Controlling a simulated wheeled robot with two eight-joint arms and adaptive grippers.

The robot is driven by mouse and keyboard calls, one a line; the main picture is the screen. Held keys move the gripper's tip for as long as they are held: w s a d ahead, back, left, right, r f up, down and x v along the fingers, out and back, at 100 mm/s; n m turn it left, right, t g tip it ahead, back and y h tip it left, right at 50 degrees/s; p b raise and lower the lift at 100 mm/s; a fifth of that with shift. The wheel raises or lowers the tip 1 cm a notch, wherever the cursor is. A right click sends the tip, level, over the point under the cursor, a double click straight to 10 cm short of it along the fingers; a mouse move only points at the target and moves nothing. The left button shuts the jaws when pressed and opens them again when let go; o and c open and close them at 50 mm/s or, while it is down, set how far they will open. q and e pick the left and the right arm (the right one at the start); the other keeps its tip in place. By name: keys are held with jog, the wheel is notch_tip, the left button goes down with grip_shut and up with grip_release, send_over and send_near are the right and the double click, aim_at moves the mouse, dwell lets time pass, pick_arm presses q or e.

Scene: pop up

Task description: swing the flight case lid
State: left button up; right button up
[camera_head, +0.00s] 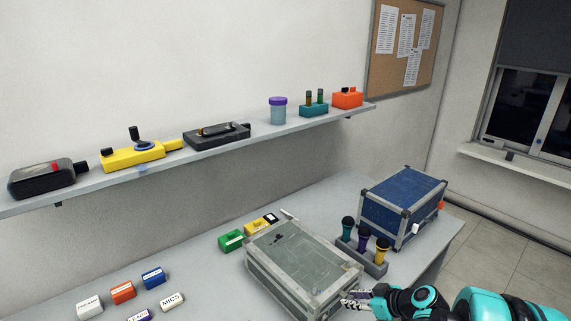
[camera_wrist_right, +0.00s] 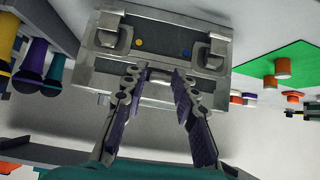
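A grey flight case (camera_head: 300,258) with metal edges lies on the table, its lid down. A second, blue case (camera_head: 402,205) with metal edges stands behind it to the right, also closed. My right gripper (camera_head: 350,299) is at the grey case's front right side. In the right wrist view the case's metal side (camera_wrist_right: 160,50) shows two latches, and the fingers (camera_wrist_right: 158,78) are apart, with their tips close to the case edge between the latches. I cannot tell whether they touch it. My left gripper is not in view.
Several microphones stand in a grey holder (camera_head: 372,262) just right of the grey case. Green and yellow blocks (camera_head: 231,240) sit behind it. Labelled blocks (camera_head: 122,292) lie at the left. A wall shelf (camera_head: 235,140) above holds a row of small items.

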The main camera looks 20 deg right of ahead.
jog(key=shift+r, duration=0.1)
jog(key=c, duration=0.3)
jog(key=shift+w+a+r+p, duration=0.1)
jog(key=shift+w+r+p, duration=0.1)
jog(key=shift+r+p, duration=0.85)
jog(key=shift+w+a+r+p, duration=0.15)
jog(key=shift+r+p, duration=0.65)
jog(key=shift+r, duration=0.45)
jog(key=shift+c, duration=0.2)
notch_tip(320, 180, up, 7)
jog(key=w+p, duration=0.2)
jog(key=p, duration=0.3)
jog(key=shift+a+p, duration=0.3)
jog(key=shift+a, duration=0.05)
jog(key=w+a+r+p, duration=0.2)
jog(key=w+r+p, duration=0.3)
jog(key=r, duration=0.5)
jog(key=shift+w+a+r+p, duration=0.15)
jog(key=shift+a+p, duration=0.1)
jog(key=shift+p, duration=1.05)
